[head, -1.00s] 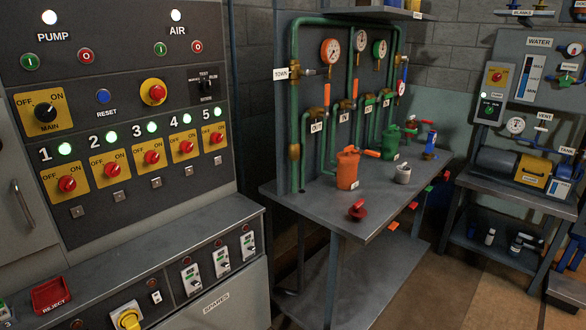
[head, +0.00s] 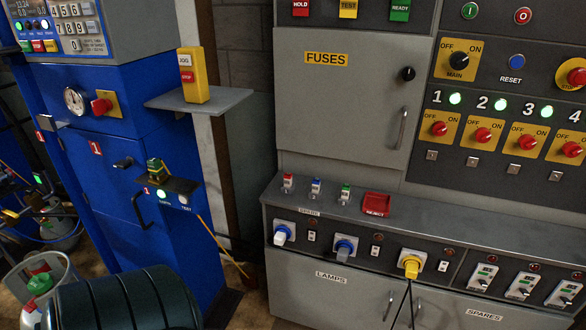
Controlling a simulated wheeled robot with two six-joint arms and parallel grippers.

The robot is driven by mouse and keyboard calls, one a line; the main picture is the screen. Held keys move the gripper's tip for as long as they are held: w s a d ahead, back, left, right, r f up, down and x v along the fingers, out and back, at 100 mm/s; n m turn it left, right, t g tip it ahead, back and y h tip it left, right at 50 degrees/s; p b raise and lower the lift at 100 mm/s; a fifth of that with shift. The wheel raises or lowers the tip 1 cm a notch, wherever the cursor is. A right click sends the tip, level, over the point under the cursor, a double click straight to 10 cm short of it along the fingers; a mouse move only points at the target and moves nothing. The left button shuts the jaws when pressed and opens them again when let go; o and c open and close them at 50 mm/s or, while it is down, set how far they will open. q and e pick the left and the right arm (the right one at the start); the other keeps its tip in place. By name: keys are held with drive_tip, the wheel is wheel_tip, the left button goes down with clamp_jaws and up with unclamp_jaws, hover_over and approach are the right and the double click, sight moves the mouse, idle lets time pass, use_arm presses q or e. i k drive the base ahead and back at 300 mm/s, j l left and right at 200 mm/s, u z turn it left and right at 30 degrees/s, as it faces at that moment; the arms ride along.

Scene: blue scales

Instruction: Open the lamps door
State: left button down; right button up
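The lamps door (head: 345,300) is a grey panel low in the console, with a white LAMPS label (head: 331,277) near its top. It looks shut. Its upright metal handle (head: 389,306) is near its right edge, and the door's bottom is cut off by the frame. Neither of my grippers is in view.
The SPARES door (head: 480,308) adjoins on the right, with its own handle (head: 417,312). A yellow plug (head: 411,267) has dark cables hanging between the two handles. A grey FUSES door (head: 350,100) is above. A dark ribbed rounded object (head: 125,302) stands at lower left.

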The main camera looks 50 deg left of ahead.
sight(315, 293)
drive_tip(key=u, duration=1.2)
